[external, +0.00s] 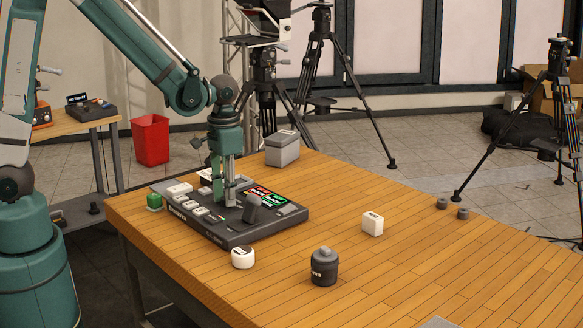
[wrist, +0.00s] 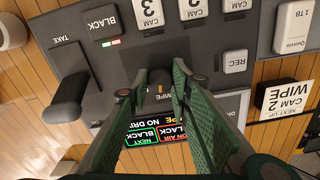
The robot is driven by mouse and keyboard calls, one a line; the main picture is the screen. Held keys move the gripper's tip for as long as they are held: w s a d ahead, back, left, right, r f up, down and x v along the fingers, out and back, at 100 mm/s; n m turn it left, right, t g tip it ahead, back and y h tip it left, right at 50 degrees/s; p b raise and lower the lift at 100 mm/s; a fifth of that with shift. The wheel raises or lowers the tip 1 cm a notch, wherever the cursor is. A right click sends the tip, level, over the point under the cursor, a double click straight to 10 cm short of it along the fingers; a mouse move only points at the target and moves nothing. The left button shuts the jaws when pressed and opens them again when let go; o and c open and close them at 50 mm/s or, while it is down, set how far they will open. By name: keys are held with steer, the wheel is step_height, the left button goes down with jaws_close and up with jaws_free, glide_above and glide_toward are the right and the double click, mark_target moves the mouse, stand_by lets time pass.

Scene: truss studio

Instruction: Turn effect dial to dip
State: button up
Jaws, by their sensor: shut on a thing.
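The dark grey video switcher (external: 238,236) lies on the wooden table. Its effect dial (wrist: 159,80) is a small dark knob, mostly hidden by my fingers, with the word WIPE (wrist: 168,54) printed beside it. My gripper (external: 228,201) points straight down onto the switcher. In the wrist view my gripper (wrist: 161,88) has its fingers on both sides of the dial, shut on it. The dial's exact pointing cannot be told. The switcher's screen (wrist: 157,130) shows ON AIR and NEXT boxes and a line with part of WIPE, partly covered by my fingers.
A transition lever (wrist: 71,98) stands up close beside the dial. Key buttons CAM 2, CAM 3, BLACK and REC (wrist: 235,62) surround it. A white block (external: 372,223), a dark canister (external: 324,267) and a white round piece (external: 243,257) stand nearby. The table's right side is mostly clear.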

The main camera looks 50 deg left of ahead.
steer(key=m+b, duration=0.1)
steer(key=m, duration=0.3)
steer(key=shift+m, duration=0.3)
steer(key=m+b, duration=0.1)
steer(key=m, duration=0.3)
steer(key=shift+m, duration=0.4)
steer(key=o, duration=0.9)
steer(key=shift+r, duration=0.1)
steer(key=shift+r, duration=5.9)
